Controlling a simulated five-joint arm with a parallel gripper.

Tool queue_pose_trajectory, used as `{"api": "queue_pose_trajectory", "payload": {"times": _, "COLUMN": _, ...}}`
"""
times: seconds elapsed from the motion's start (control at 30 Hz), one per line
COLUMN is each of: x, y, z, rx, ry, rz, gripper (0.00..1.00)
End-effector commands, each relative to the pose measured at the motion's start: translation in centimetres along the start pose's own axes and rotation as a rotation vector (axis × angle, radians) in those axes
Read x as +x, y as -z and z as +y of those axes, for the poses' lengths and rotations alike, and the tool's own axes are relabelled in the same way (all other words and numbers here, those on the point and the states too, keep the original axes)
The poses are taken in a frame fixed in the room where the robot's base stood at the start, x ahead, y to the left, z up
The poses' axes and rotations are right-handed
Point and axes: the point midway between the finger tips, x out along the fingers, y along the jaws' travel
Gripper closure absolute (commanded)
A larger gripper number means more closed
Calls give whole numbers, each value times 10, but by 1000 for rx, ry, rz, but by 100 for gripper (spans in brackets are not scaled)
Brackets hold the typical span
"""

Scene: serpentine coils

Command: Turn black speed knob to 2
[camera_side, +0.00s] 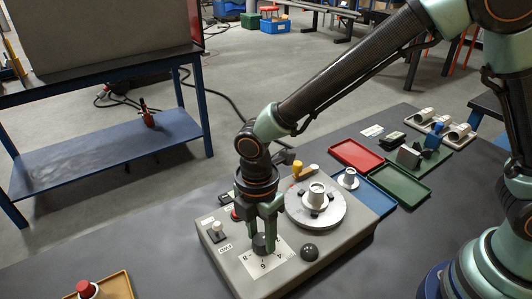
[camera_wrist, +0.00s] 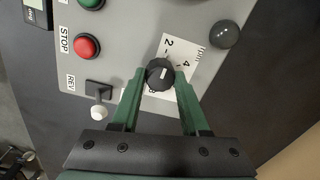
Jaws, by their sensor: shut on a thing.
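The black speed knob (camera_wrist: 160,75) sits on a white dial plate (camera_wrist: 176,47) on the grey control box. In the wrist view the numbers 2 and 4 show beside it, and another mark below is partly covered. A short white pointer line shows on its top, aimed roughly up in that view; I cannot tell its exact number. In the side view the knob (camera_side: 263,243) is between my finger tips, with 4 and 6 readable on the plate. My gripper (camera_side: 262,238) points down and is shut on the knob; its green fingers (camera_wrist: 159,82) lie on both sides.
The box carries a round turntable (camera_side: 315,207) with a white part, a dark ball knob (camera_side: 309,252), a white-tipped lever (camera_side: 217,229) and red (camera_wrist: 87,46) and green buttons. Red (camera_side: 356,154), green (camera_side: 404,187) and blue trays lie behind. A tan tray (camera_side: 116,287) is at front left.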

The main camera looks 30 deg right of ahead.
Motion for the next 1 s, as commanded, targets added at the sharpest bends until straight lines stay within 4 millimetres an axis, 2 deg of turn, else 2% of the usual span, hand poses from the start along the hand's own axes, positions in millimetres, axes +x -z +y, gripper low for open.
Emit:
{"api": "queue_pose_trajectory", "payload": {"times": 0.63, "x": 0, "y": -2, "z": 1, "rx": -51, "ry": 0, "rz": 0, "gripper": 100}}
{"api": "queue_pose_trajectory", "payload": {"times": 0.67, "x": 0, "y": -2, "z": 1, "rx": -51, "ry": 0, "rz": 0, "gripper": 52}}
{"api": "queue_pose_trajectory", "payload": {"times": 0.7, "x": 0, "y": -1, "z": 1, "rx": -51, "ry": 0, "rz": 0, "gripper": 36}}
{"api": "queue_pose_trajectory", "payload": {"times": 0.73, "x": 0, "y": -1, "z": 1, "rx": -51, "ry": 0, "rz": 0, "gripper": 25}}
{"api": "queue_pose_trajectory", "payload": {"times": 1.0, "x": 0, "y": 0, "z": 0, "rx": -53, "ry": 0, "rz": 0, "gripper": 25}}
